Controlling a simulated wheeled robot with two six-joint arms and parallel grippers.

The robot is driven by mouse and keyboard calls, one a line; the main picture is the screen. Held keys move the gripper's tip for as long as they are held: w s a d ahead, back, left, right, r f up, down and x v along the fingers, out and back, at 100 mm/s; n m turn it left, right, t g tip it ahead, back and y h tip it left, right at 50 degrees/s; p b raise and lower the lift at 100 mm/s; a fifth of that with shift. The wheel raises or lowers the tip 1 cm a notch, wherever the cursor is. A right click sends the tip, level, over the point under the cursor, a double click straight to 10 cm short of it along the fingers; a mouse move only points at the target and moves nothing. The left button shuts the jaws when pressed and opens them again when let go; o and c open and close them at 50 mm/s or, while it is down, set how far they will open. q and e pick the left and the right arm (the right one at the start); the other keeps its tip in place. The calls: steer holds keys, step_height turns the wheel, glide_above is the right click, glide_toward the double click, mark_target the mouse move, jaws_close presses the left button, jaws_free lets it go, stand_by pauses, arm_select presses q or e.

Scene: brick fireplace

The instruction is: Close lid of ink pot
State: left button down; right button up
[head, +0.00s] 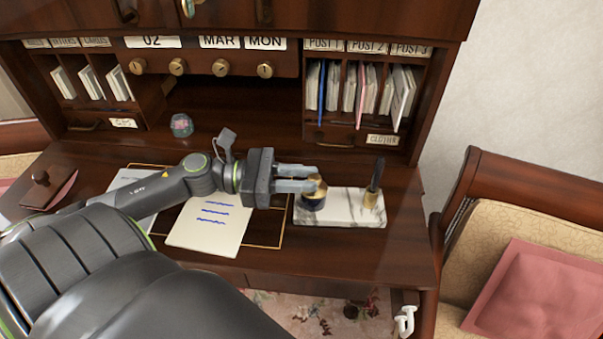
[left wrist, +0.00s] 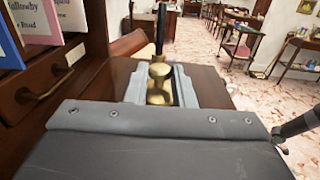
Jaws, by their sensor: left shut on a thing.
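The ink pot (head: 313,203) has a dark round body and a gold lid (head: 320,191). It sits on the left part of a white marble stand (head: 345,212). My left gripper (head: 317,179) reaches in from the left, its fingers shut on the gold lid at the top of the pot. In the left wrist view, gold metal (left wrist: 158,97) shows between the two fingers (left wrist: 160,88). The fingers partly hide the lid, so I cannot tell its exact angle. My right gripper is not in view.
A black pen (head: 376,173) stands in a gold holder on the right of the stand. A paper with blue writing (head: 208,224) lies under my left arm. A glass paperweight (head: 181,125) sits behind. Letter slots (head: 360,95) rise at the back. A chair (head: 530,240) is at right.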

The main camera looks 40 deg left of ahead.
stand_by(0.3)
arm_select(q)
steer(key=c, duration=1.2)
jaws_free()
steer(key=shift+c, duration=0.2)
steer(key=p+v, duration=0.5)
steer(key=v, duration=1.1)
steer(key=shift+s+a, duration=0.15)
steer(key=shift+a, duration=0.15)
steer(key=shift+s+a+p, duration=0.25)
steer(key=shift+a+p, duration=0.05)
steer(key=shift+a, duration=0.05)
